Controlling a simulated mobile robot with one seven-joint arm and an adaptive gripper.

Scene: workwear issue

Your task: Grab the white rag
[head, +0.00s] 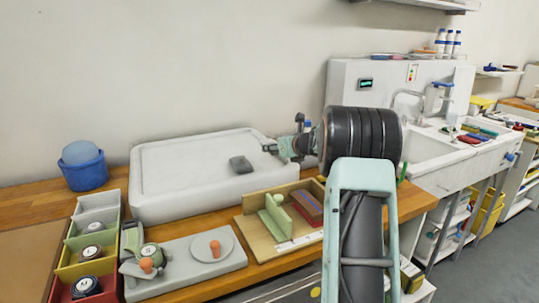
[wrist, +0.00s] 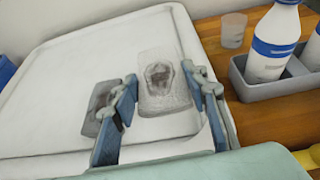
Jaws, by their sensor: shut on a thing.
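A pale, whitish-grey rag (wrist: 178,100) with a dark patch in its middle lies between the two blue fingers of my gripper (wrist: 160,84) in the wrist view. It is the white rag, and my gripper is shut on it. In the head view my gripper (head: 280,146) is over the right part of the white tray (head: 180,193), and the rag is hard to make out there. A darker grey folded piece (head: 240,164) lies on the tray to the left of my gripper. It also shows in the wrist view (wrist: 101,104), partly behind the left finger.
A blue tub (head: 84,174) stands left of the tray. Coloured bins (head: 90,250), a grey board (head: 190,270) and a wooden sorter (head: 262,238) line the bench front. A grey bottle caddy (wrist: 262,85) and a clear cup (wrist: 233,30) stand right in the wrist view.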

